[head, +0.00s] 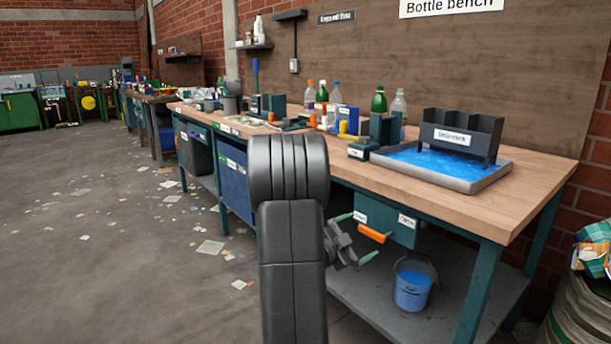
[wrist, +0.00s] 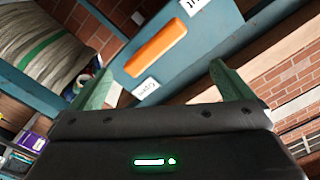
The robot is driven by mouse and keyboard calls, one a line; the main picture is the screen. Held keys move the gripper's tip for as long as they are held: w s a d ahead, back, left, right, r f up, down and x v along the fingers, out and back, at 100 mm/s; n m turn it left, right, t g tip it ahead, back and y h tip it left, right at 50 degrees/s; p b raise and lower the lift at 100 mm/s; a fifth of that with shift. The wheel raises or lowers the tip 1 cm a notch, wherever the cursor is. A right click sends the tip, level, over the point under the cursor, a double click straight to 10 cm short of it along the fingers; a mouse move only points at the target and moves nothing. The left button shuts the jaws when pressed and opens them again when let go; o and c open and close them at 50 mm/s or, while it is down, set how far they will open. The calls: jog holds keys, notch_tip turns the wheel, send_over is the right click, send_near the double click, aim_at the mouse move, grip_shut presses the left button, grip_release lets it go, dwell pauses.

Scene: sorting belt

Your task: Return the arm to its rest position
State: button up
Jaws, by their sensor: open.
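My arm (head: 292,250) rises in the middle of the head view, bent at its elbow, in front of the bottle bench. My gripper (head: 356,237) hangs to its right, below the bench top, with its green fingers spread apart. In the wrist view my gripper (wrist: 165,72) shows both green fingers with nothing held between them. An orange handle (head: 375,234) on the teal drawer unit (head: 396,222) lies just beyond the fingertips. The handle also shows in the wrist view (wrist: 156,50), tilted. I cannot tell how wide the gap to it is.
The wooden bench top (head: 500,200) overhangs the drawer unit. A tray (head: 485,183) with blue contents and a dark rack (head: 460,135) stand on it. A blue bucket (head: 413,290) sits on the lower shelf. The floor to the left (head: 110,280) is open, with scattered scraps.

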jog(key=p+v, duration=0.1)
jog(key=v, duration=0.6)
jog(key=shift+s+a, duration=0.2)
jog(key=shift+a, duration=0.05)
